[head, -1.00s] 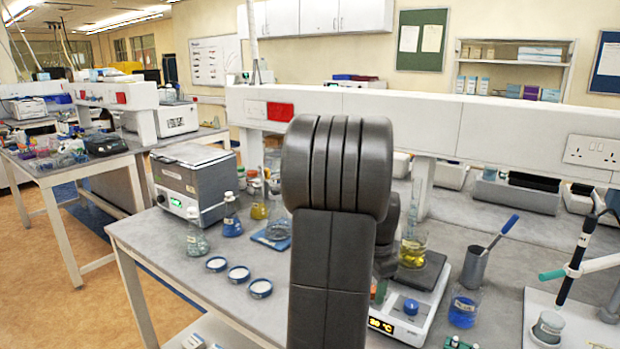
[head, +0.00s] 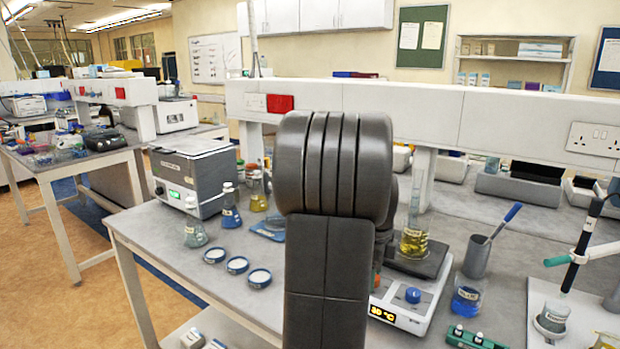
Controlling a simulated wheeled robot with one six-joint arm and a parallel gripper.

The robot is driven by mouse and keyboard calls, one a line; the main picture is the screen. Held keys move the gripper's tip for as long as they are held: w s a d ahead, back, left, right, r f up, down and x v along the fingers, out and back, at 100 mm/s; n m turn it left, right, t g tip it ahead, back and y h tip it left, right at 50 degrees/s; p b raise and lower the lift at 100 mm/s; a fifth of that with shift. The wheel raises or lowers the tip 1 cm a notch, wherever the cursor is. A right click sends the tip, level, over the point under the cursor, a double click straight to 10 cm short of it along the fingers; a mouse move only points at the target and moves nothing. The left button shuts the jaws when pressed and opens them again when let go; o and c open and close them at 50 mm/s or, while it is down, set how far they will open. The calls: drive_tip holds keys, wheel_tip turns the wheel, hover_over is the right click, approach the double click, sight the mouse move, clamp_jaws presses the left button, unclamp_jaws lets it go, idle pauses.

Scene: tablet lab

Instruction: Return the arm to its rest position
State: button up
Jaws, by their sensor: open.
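My arm (head: 333,230) stands upright in the middle of the head view, a dark grey, rounded joint above a straight link. It blocks part of the bench behind it. A darker part of the arm shows just behind its right side, close to the hotplate. My gripper's fingers cannot be seen; they are hidden behind the arm or out of frame. I see nothing held.
Right of the arm, a beaker of yellow liquid (head: 413,243) stands on the hotplate (head: 405,303). A blue-liquid beaker (head: 466,300), metal cup (head: 477,257) and green rack (head: 475,338) are nearby. Left are flasks (head: 231,212), blue-rimmed dishes (head: 237,265) and a grey bath (head: 193,175).

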drive_tip(key=shift+m+b, duration=0.35)
drive_tip(key=shift+m, duration=0.55)
drive_tip(key=shift+r, duration=0.55)
drive_tip(key=shift+a, duration=0.15)
